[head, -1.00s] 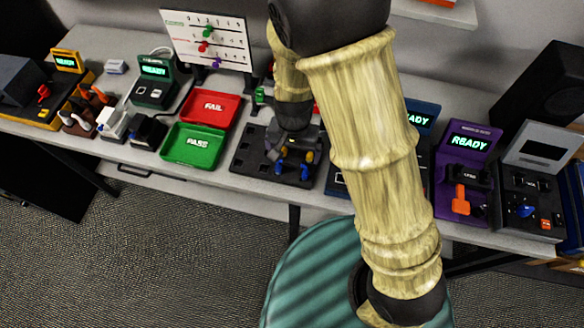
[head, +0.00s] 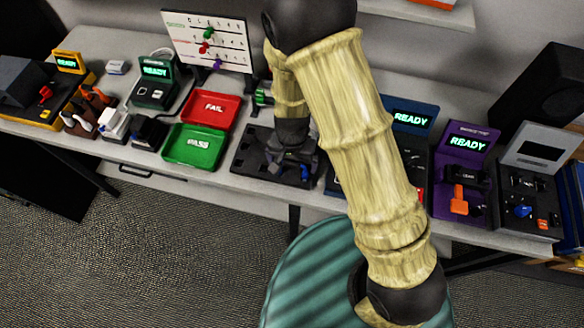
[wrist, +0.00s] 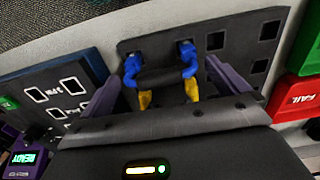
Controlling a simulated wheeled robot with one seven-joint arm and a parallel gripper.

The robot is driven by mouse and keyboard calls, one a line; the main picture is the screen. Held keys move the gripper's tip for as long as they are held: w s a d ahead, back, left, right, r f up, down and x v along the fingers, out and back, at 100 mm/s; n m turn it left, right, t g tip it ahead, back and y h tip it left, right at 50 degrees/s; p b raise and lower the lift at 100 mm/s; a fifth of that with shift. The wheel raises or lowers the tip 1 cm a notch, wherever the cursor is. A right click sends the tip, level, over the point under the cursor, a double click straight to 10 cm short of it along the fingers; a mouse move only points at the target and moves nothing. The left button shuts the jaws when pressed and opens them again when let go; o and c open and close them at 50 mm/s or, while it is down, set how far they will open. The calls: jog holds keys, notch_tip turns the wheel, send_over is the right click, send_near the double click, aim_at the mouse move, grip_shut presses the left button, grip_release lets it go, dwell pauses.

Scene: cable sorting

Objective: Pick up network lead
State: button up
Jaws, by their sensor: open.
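A lead with blue and yellow ends (wrist: 187,62) and a dark middle sits on the black slotted rack (wrist: 236,70) in the wrist view. I see no label that names it as the network lead. My gripper (wrist: 163,82) is open, with one purple finger to the left of the lead and one to the right. Whether the fingers touch it, I cannot tell. In the head view my gripper (head: 292,158) is low over the rack (head: 248,152) and hides the lead.
The green PASS tray (head: 194,147) and red FAIL tray (head: 211,107) stand left of the rack. A blue tester (head: 411,117) and a purple tester (head: 465,145), both showing READY, stand to the right. A whiteboard (head: 208,38) is behind.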

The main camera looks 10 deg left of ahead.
dwell(0.5)
jog(key=c, duration=1)
notch_tip(320, 180, up, 10)
jog(key=shift+r, duration=0.1)
dwell(0.5)
notch_tip(320, 180, up, 3)
jog(key=p, duration=0.3)
dwell(0.3)
